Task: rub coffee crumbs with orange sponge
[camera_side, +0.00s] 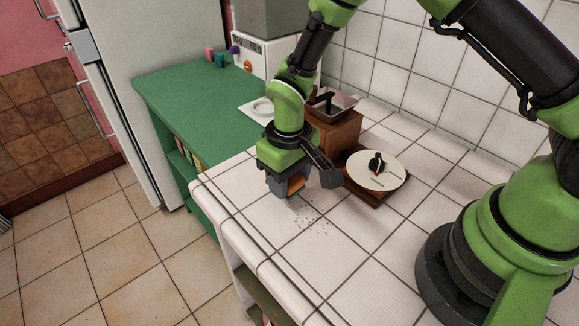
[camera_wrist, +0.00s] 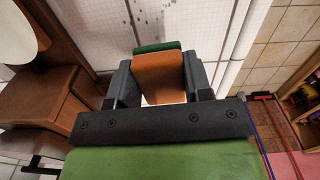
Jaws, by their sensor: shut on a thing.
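The orange sponge (camera_wrist: 160,77) with a green layer at its far end is held between the dark fingers of my gripper (camera_wrist: 158,85) in the wrist view. In the side view the sponge (camera_side: 295,184) shows as a small orange patch between the fingers of my gripper (camera_side: 291,189), low over the white tiled counter. I cannot tell if the sponge touches the tiles. The coffee crumbs (camera_side: 313,222) are dark specks scattered on the counter just in front of and to the right of the gripper. Some crumbs show at the top of the wrist view (camera_wrist: 118,12), beyond the sponge.
A round white disc (camera_side: 392,178) with a black knob sits on a wooden base right of the gripper. A wooden box (camera_side: 345,131) with a metal tray on top stands behind. The counter's edge (camera_side: 246,255) is close on the left.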

